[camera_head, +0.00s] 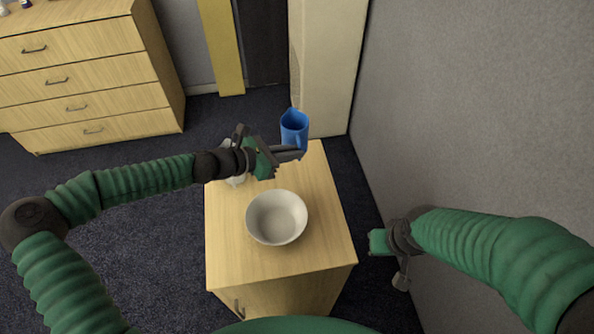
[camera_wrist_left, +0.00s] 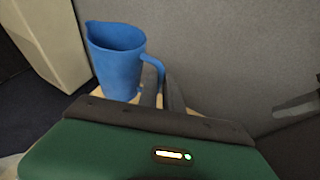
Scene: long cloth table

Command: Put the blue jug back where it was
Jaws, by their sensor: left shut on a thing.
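The blue jug (camera_head: 293,128) is at the far end of the wooden cabinet top (camera_head: 230,260), upright. My left gripper (camera_head: 291,154) reaches it from the left and is shut on its handle. The left wrist view shows the jug (camera_wrist_left: 115,62) with its spout to the left and its handle at the right, between the dark fingers (camera_wrist_left: 160,98). Whether the jug's base touches the wood is hard to tell. My right gripper (camera_head: 385,243) is off the right side of the cabinet, away from the jug; its jaws are not clear.
A white bowl (camera_head: 277,217) stands on the cabinet top, nearer than the jug. A pale object (camera_head: 236,179) is partly hidden under my left wrist. A grey wall (camera_head: 460,100) is close on the right. A drawer chest (camera_head: 85,75) stands at the back left.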

